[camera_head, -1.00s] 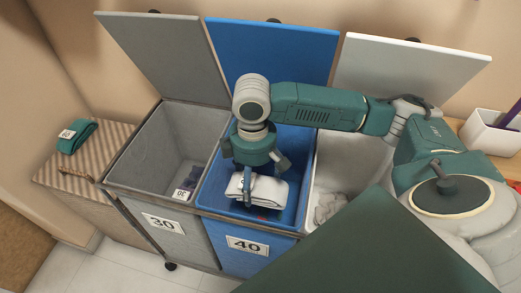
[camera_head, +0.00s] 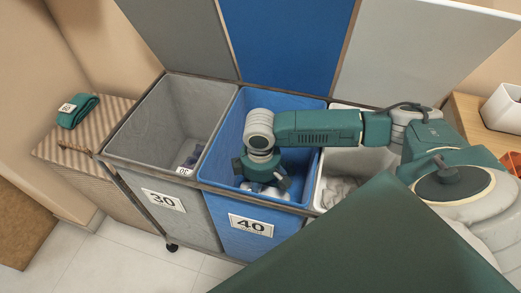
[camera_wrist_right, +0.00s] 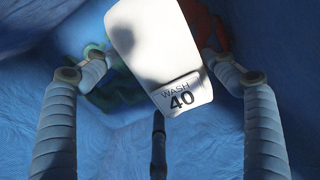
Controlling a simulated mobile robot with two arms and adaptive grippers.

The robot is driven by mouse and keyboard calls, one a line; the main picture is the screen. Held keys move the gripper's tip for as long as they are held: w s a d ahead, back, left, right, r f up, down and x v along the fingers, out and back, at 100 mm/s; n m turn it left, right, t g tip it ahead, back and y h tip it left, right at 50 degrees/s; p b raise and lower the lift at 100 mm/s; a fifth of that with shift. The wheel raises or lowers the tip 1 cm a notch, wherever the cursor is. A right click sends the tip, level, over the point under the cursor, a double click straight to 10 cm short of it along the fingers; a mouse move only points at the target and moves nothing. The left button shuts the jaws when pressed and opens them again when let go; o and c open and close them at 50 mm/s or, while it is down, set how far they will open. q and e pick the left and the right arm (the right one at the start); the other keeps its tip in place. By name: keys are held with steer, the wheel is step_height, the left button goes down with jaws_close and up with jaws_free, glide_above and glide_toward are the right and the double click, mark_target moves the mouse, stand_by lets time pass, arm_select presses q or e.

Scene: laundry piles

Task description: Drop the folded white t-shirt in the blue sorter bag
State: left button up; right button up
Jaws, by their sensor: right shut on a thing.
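The folded white t-shirt (camera_wrist_right: 150,45) is between the two fingers of my right gripper (camera_wrist_right: 158,68) in the right wrist view, with its "WASH 40" tag facing the camera. In the head view my right gripper (camera_head: 264,182) points down inside the blue sorter bag (camera_head: 310,110), below its rim. Only a small part of the white t-shirt (camera_head: 280,192) shows there under the gripper. The gripper is shut on the t-shirt. My left gripper is not in view.
The grey bag (camera_head: 172,115) labelled 30 is to the left, with a dark item inside. The white bag (camera_head: 375,160) to the right holds pale cloth. A green folded cloth (camera_head: 78,110) lies on the striped hamper. Green and red items show in the blue bag.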

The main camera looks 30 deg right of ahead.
step_height(320, 180, down, 3)
steer(key=shift+r+b, duration=0.15)
steer(key=shift+b, duration=0.2)
steer(key=shift+f+p, duration=0.35)
steer(key=shift+f, duration=0.2)
steer(key=o, duration=1.2)
